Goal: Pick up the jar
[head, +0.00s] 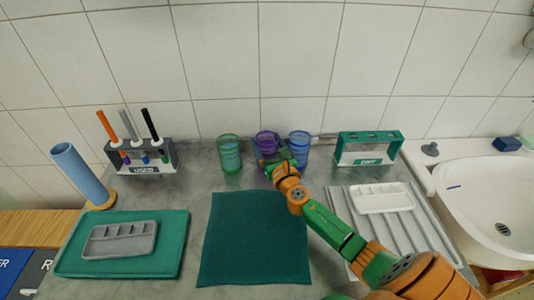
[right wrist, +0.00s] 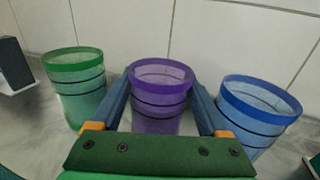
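Three clear ribbed jars stand upright in a row at the back of the counter: a green one (head: 229,153), a purple one (head: 267,142) and a blue one (head: 299,146). My right gripper (head: 270,160) reaches the middle, purple jar and hides much of it in the head view. In the right wrist view its two blue fingers (right wrist: 161,95) are spread, one on each side of the purple jar (right wrist: 160,108). Whether they touch its sides is hard to tell. The green jar (right wrist: 76,85) and the blue jar (right wrist: 257,112) stand just outside the fingers. My left gripper is not in view.
A tiled wall is close behind the jars. A marker rack (head: 157,160) stands left and a green-topped rack (head: 368,147) right. A dark green mat (head: 254,240) lies bare in front. A ridged board (head: 420,225) with a white tray (head: 383,198) and a sink (head: 490,200) are right.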

